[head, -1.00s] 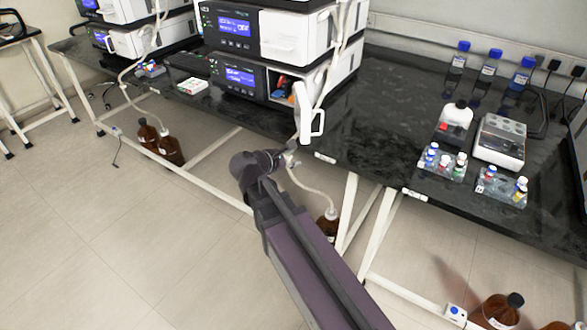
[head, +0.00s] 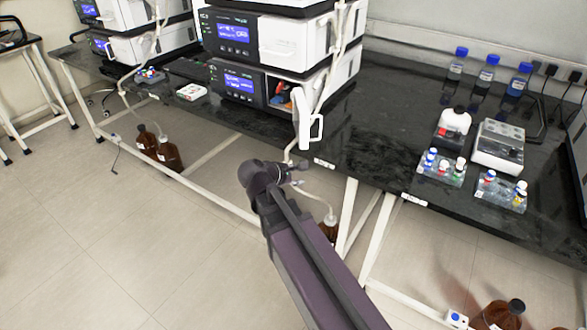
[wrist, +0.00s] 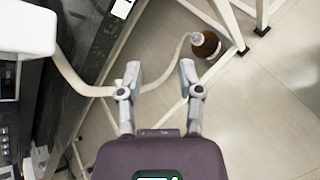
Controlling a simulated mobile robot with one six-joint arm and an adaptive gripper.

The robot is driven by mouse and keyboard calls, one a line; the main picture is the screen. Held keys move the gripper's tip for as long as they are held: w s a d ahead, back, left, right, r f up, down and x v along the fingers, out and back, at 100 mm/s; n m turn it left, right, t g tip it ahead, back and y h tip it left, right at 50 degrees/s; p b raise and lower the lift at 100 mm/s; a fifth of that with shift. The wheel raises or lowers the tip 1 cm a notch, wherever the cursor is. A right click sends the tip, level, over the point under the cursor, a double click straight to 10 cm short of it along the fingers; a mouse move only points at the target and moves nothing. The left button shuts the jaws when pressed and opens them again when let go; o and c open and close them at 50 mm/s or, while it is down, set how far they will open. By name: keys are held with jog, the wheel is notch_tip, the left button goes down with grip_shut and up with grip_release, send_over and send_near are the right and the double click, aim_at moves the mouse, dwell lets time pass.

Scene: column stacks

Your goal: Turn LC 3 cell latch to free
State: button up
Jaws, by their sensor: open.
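The nearest instrument stack (head: 232,83) stands at the bench edge in the head view. Its lower module has an open bay (head: 280,92) with small red and dark parts inside. A white door with a loop handle (head: 310,118) hangs open beside the bay. A latch cannot be made out at this size, nor can an LC 3 label be read. My gripper (head: 297,172) is below and in front of the door, just off the bench edge. In the wrist view my gripper (wrist: 161,72) is open, with nothing held; a pale tube (wrist: 77,82) passes behind the fingers.
A brown bottle (head: 329,228) stands on the floor under the bench, with the tube running to it. Vial racks (head: 440,168) and a white block (head: 497,146) sit on the bench at right. White bench legs (head: 347,212) are near my arm. Open floor lies at left.

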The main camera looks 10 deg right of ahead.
jog(key=s+f+m+g+y, duration=0.5)
jog(key=s+f+m+y, duration=0.3)
jog(key=s+m, duration=0.3)
jog(key=m+y, duration=0.1)
jog(key=m, duration=0.3)
jog(key=shift+s+f+g+y, duration=0.25)
jog(key=shift+s+g+y, duration=0.05)
jog(key=shift+g+y, duration=0.1)
jog(key=shift+a, duration=0.1)
